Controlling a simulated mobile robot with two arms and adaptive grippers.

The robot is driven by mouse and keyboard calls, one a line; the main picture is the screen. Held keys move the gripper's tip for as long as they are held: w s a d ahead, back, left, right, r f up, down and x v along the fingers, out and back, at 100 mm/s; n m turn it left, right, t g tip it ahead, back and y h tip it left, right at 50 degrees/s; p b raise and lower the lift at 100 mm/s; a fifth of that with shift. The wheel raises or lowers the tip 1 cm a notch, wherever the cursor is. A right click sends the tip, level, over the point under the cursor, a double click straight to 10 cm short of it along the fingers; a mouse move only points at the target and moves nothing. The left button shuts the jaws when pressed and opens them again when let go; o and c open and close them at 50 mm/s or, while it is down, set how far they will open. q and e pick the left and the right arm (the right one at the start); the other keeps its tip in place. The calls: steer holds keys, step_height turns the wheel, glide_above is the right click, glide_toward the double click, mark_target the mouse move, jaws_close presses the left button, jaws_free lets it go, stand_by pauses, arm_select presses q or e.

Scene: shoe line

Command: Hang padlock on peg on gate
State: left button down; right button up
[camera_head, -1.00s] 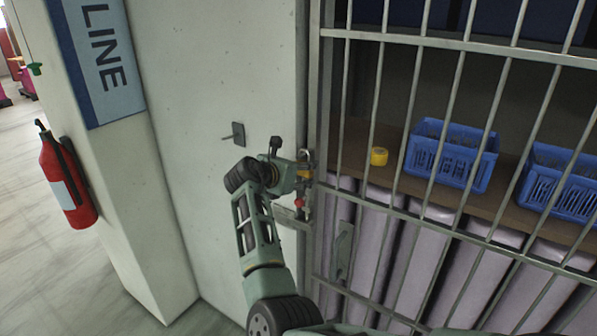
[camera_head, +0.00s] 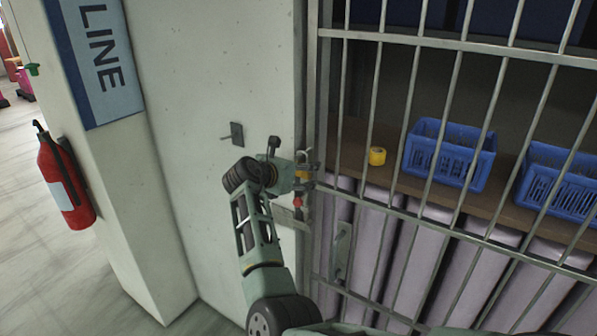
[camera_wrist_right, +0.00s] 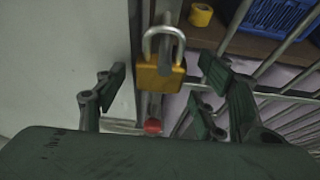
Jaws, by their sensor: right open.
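The padlock has a brass body and a silver shackle. In the right wrist view the padlock (camera_wrist_right: 158,76) hangs upright at the gate's edge, its shackle looped around a grey metal piece that looks like a peg. In the head view the padlock is small and partly covered by my fingers. My right gripper (camera_head: 309,177) is open at the gate's left edge. In the right wrist view its fingers (camera_wrist_right: 162,93) stand on both sides of the padlock, with gaps to it. A red knob (camera_wrist_right: 152,126) shows below the padlock. My left gripper is not in view.
The barred gate (camera_head: 430,40) fills the right side. Behind it are blue baskets (camera_head: 450,155) and a yellow tape roll (camera_head: 377,156) on a shelf. A small plate with a pin (camera_head: 237,134) is on the pale wall. A fire extinguisher (camera_head: 66,180) hangs at left.

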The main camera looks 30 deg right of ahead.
steer(key=shift+a, duration=0.1)
steer(key=v, duration=0.7)
steer(key=s+a+f+m+t+y+b, duration=0.1)
steer(key=a+f+y+b, duration=0.15)
steer(key=f, duration=1.15)
steer(key=s+a+f+m+y+b, duration=0.15)
steer(key=a+f, duration=0.25)
steer(key=f, duration=1)
steer(key=s+a+f+m+t+y+b, duration=0.15)
steer(key=a+f, duration=0.25)
steer(key=f, duration=1)
steer(key=s+a+f+m+g+y+b, duration=0.1)
steer(key=s+a+f+m+y+b, duration=0.1)
steer(key=s+f, duration=0.65)
steer(key=s+a+f+m+g+y+b, duration=0.2)
steer(key=s+f, duration=0.3)
steer(key=f, duration=0.7)
steer(key=s+f+m+g+b, duration=0.1)
steer(key=s+f+m, duration=0.3)
steer(key=s, duration=1)
steer(key=s+f+m+g+y+b, duration=0.1)
steer(key=s+f+m, duration=0.3)
steer(key=s+f, duration=0.6)
steer(key=s+a+f+m+g+y+b, duration=0.1)
steer(key=s+f, duration=0.6)
steer(key=s, duration=1.1)
steer(key=m+g+b, duration=0.1)
steer(key=m+b, duration=0.1)
steer(key=m, duration=0.1)
steer(key=shift+f, duration=0.3)
